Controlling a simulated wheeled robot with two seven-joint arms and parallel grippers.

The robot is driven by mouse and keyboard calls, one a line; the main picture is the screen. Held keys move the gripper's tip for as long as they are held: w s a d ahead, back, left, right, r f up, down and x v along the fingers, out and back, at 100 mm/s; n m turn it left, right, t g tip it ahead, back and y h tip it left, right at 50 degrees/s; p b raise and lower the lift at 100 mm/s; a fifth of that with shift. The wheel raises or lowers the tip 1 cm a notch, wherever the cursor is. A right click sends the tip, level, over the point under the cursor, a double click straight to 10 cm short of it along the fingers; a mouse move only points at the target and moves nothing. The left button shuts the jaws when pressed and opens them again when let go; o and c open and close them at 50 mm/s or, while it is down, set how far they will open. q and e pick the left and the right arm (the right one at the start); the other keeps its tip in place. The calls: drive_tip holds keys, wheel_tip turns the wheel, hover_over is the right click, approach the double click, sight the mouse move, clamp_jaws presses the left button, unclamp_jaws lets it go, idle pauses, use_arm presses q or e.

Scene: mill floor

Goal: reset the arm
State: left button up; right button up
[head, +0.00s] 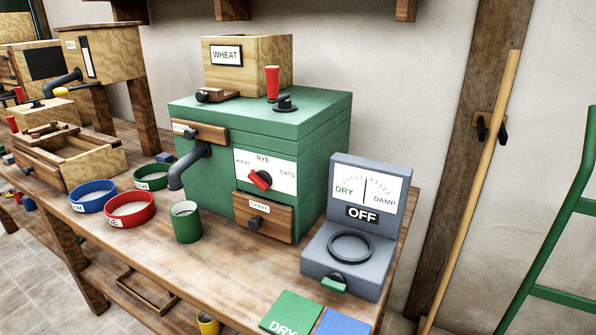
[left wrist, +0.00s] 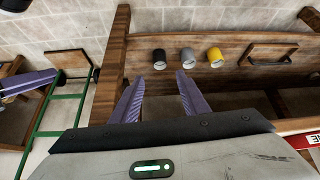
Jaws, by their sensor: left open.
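My left gripper (left wrist: 160,76) shows in the left wrist view, with two purple fingers spread apart and nothing between them. It is in front of the wooden bench's lower shelf (left wrist: 225,72), apart from the cups there. My left arm does not show in the head view. A purple finger-like part at the left edge of the left wrist view looks like my right gripper (left wrist: 28,83). Only a piece of it shows, so its opening cannot be judged. No arm shows in the head view.
The bench carries a green mill (head: 205,195), a grey meter (head: 320,262) reading OFF, a green cup (head: 187,228), and red (head: 130,222) and blue (head: 93,206) bowls. Several cups, one yellow (left wrist: 215,57), are low down. A green ladder-like frame (left wrist: 60,128) stands beside the bench.

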use_arm(q)
drive_tip(key=s+a+f+n+g+y, duration=0.1)
drive_tip(key=s, duration=0.4)
drive_tip(key=s+a+f+n+g+y, duration=0.1)
drive_tip(key=s+a+f, duration=0.1)
drive_tip(key=s, duration=0.3)
drive_tip(key=w+d+f+t+h, duration=0.2)
drive_tip(key=w+d+f+t, duration=0.2)
drive_tip(key=f, duration=0.5)
drive_tip(key=d+p, duration=0.1)
drive_tip(key=d, duration=0.1)
drive_tip(key=shift+w+d+t, duration=0.2)
drive_tip(key=shift+d+t, duration=0.1)
drive_tip(key=shift+d, duration=0.05)
